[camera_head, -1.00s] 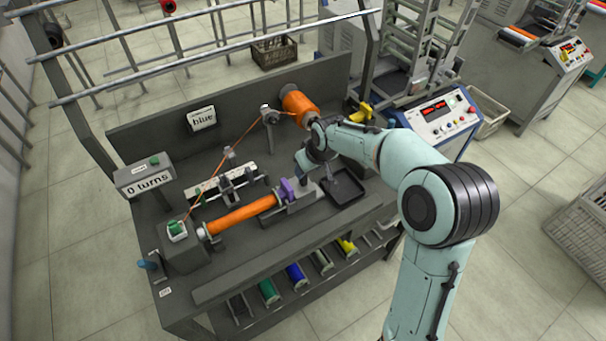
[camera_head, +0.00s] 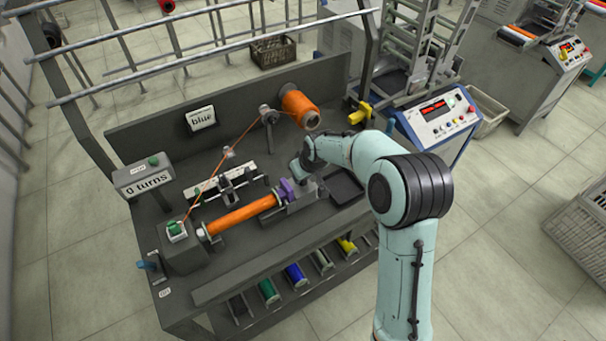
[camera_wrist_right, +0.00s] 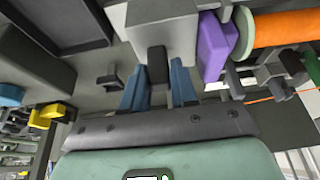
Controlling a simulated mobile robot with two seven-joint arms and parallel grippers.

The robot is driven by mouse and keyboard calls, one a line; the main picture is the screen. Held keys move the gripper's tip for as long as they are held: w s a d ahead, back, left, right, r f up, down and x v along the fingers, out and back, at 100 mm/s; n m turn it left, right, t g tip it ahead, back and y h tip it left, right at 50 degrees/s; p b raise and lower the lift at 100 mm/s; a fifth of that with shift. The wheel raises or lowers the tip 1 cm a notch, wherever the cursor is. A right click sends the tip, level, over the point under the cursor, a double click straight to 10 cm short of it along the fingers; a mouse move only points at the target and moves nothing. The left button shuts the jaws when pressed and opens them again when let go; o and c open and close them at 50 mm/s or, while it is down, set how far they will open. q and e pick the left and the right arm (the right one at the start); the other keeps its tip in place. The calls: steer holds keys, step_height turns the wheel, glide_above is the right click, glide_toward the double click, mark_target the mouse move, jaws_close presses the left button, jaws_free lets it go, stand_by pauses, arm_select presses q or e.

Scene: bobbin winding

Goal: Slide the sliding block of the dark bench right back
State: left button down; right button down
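The dark bench (camera_head: 160,297) carries an orange bobbin (camera_head: 240,214) lying between the left-hand block and the grey sliding block (camera_head: 303,206). A purple piece (camera_head: 287,190) sits at the sliding block's bobbin side; it also shows in the right wrist view (camera_wrist_right: 214,47). My right gripper (camera_head: 298,174) is low at the sliding block. In the right wrist view its blue fingers (camera_wrist_right: 158,88) are apart, one on each side of a dark knob (camera_wrist_right: 157,65) on the block. Whether they touch the knob is hard to see. My left gripper is not in view.
A black tray (camera_head: 344,187) lies just right of the sliding block. An orange spool (camera_head: 300,110) stands at the back, with orange thread running to the front left. A yellow part (camera_head: 359,113) and a control panel (camera_head: 437,112) are at the right. Coloured spools fill the lower shelf.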

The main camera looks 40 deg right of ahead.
steer(key=d, duration=0.3)
steer(key=shift+s+d+b, duration=0.15)
steer(key=shift+s+b, duration=0.1)
steer(key=shift+b, duration=0.15)
steer(key=c, duration=1)
jaws_free()
steer(key=shift+d, duration=0.1)
steer(key=shift+o, duration=0.2)
steer(key=shift+r, duration=0.1)
steer(key=v, duration=1.3)
